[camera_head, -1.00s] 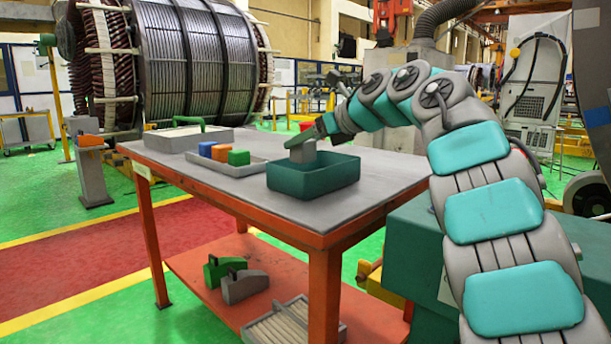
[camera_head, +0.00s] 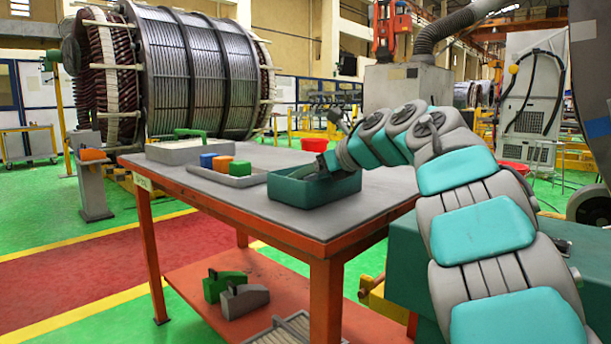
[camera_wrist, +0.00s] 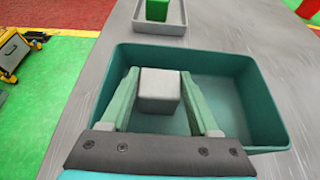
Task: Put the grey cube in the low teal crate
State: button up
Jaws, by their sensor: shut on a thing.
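The low teal crate (camera_head: 300,194) stands on the table's right part, and it fills much of the wrist view (camera_wrist: 262,125). The grey cube (camera_wrist: 159,86) is between my two green fingers, inside the crate's walls in the wrist view. My gripper (camera_wrist: 160,95) is shut on it, with a finger on each side. In the head view my gripper (camera_head: 322,165) reaches down into the crate, and the crate's front wall hides most of the cube. I cannot tell whether the cube touches the crate's floor.
A grey tray (camera_head: 228,181) left of the crate holds a blue cube (camera_head: 207,160), an orange cube (camera_head: 222,162) and a green cube (camera_head: 240,168). A larger grey tray (camera_head: 175,156) sits farther back. The table's front strip (camera_head: 265,210) is clear.

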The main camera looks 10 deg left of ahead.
jog(key=shift+f, duration=0.15)
jog(key=o, duration=1.4)
jog(key=shift+r, duration=0.25)
jog(key=v, duration=1.2)
jog(key=shift+f, duration=0.15)
